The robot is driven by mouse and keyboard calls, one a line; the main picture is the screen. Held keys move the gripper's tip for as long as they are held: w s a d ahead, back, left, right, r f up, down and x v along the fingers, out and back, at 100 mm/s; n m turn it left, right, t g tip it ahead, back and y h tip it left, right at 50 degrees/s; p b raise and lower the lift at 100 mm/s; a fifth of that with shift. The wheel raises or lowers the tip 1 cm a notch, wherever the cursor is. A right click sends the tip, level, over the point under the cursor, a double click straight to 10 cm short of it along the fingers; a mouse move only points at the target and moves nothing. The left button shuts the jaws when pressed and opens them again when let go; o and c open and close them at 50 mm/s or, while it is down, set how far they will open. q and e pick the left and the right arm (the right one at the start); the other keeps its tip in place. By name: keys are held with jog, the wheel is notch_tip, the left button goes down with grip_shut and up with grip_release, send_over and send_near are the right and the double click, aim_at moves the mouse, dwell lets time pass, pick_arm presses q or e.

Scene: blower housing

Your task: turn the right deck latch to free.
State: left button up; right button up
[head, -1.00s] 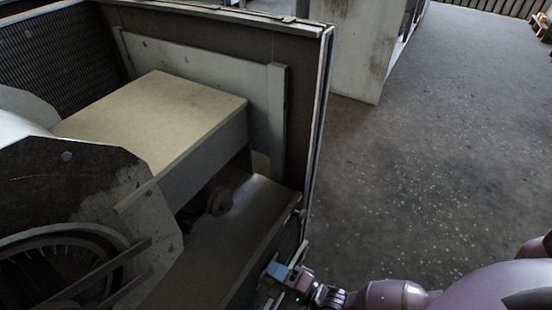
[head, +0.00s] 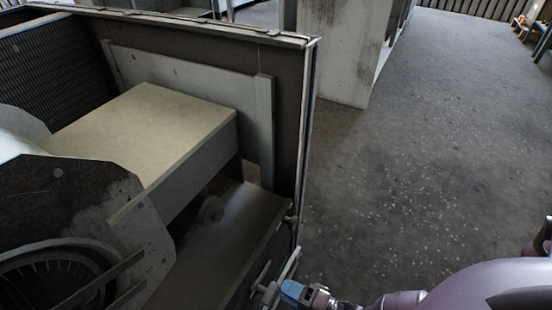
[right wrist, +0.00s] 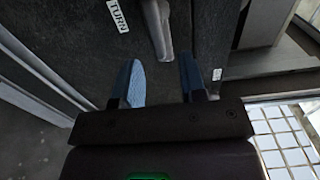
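A grey lever (right wrist: 157,28), which looks like the deck latch, stands on a dark panel (right wrist: 85,45) in the right wrist view. It points down the picture, beside a white label reading TURN (right wrist: 118,15). My right gripper (right wrist: 158,65) is open, its two blue fingers apart. The lever's lower end lies just ahead of the gap between the fingertips; I cannot tell if it touches either. In the head view the right gripper (head: 288,293) is at the housing's lower front corner, where the latch is too small to make out. My left gripper is not in view.
The open housing (head: 285,110) fills the left of the head view, with a pale box (head: 150,125) and a blower wheel (head: 50,285) inside. A worn pale cabinet (head: 343,50) stands behind.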

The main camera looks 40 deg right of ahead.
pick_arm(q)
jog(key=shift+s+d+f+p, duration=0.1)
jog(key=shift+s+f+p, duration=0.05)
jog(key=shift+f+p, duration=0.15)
pick_arm(e)
jog(key=shift+v, duration=2.55)
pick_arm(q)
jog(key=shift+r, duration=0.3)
